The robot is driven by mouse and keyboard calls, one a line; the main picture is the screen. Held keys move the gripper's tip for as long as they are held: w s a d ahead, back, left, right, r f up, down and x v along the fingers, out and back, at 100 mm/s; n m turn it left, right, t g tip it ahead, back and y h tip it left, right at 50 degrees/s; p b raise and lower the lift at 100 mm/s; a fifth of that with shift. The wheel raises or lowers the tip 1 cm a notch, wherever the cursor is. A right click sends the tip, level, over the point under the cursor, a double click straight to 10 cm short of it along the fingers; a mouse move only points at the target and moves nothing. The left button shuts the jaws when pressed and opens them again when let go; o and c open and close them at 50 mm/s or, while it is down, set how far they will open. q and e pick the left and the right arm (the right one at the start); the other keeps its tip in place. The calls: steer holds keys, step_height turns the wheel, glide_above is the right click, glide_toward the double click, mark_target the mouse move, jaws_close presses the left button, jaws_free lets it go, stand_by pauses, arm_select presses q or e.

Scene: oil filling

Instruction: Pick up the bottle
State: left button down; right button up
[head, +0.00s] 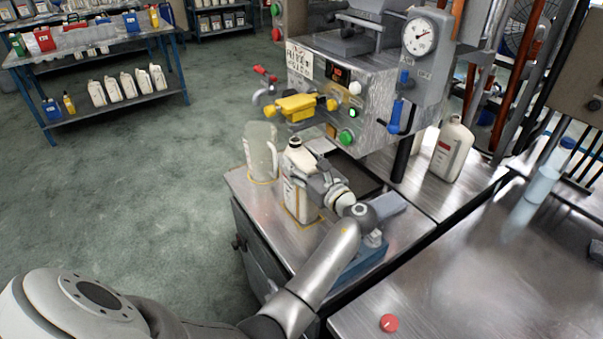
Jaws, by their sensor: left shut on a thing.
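A white bottle (291,195) with a label and an open dark-rimmed neck stands upright on the metal table (405,225), below the filling machine. My left gripper (318,180) is shut on this bottle near its upper part, coming from the right side of it. The fingers partly cover the bottle, and their far side is hidden. Another white bottle (452,148) with a red label stands at the back right of the table. My right gripper is not in view.
The filling machine (375,75) with a yellow nozzle part (300,106), gauge and buttons rises behind the bottle. A translucent jug (261,152) stands just left of it. A red cap (389,323) lies on the near right table. Shelves with bottles stand far left.

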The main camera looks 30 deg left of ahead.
arm_select(q)
steer(key=shift+r, duration=0.3)
steer(key=shift+s+a, duration=0.1)
steer(key=shift+s, duration=0.05)
steer(key=s+a, duration=0.3)
steer(key=s, duration=0.5)
steer(key=s+a, duration=0.3)
steer(key=s, duration=0.5)
steer(key=shift+a+b, duration=0.35)
steer(key=shift+s+d, duration=0.1)
steer(key=shift+s, duration=0.05)
